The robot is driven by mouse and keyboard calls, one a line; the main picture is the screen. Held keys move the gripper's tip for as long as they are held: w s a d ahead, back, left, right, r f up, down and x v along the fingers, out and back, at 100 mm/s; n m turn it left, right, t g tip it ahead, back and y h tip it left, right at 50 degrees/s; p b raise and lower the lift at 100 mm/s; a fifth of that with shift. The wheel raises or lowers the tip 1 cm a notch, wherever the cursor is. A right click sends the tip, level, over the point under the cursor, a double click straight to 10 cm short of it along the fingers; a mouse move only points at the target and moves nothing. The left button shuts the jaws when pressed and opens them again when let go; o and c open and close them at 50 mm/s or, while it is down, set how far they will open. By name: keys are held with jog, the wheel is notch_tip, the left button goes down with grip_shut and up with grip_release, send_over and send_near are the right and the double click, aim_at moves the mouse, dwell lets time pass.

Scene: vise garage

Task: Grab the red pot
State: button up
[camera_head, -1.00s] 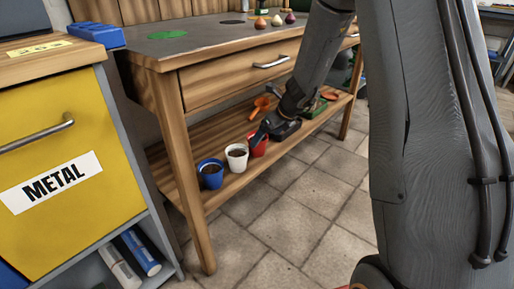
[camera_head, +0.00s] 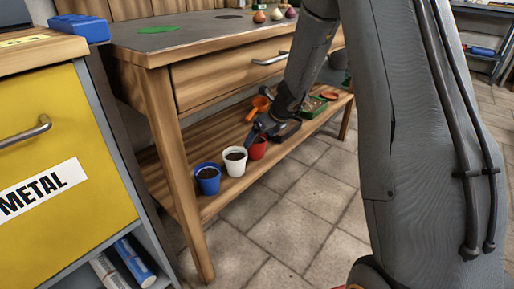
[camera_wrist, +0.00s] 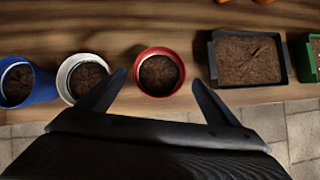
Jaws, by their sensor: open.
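The red pot (camera_head: 258,150) stands upright on the lower wooden shelf, filled with dark soil and partly hidden by my gripper in the head view. In the wrist view the red pot (camera_wrist: 160,72) stands beyond and between the spread fingertips, nearer the left one. My gripper (camera_wrist: 158,88) is open and empty, with no finger touching the pot that I can see. In the head view my gripper (camera_head: 254,136) is at the red pot, over the shelf.
A white pot (camera_wrist: 84,78) and a blue pot (camera_wrist: 18,82) stand left of the red pot. A dark soil tray (camera_wrist: 246,60) is at right, with a green tray (camera_wrist: 314,52) beyond. The shelf (camera_head: 222,203) lies under the workbench drawer (camera_head: 225,84).

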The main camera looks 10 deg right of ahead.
aim_at(256, 142)
jog(key=b+x, duration=0.2)
jog(key=x, duration=0.3)
jog(key=shift+a+b, duration=0.1)
jog(key=shift+b, duration=0.25)
jog(key=shift+r, duration=0.1)
jog(key=c, duration=1.2)
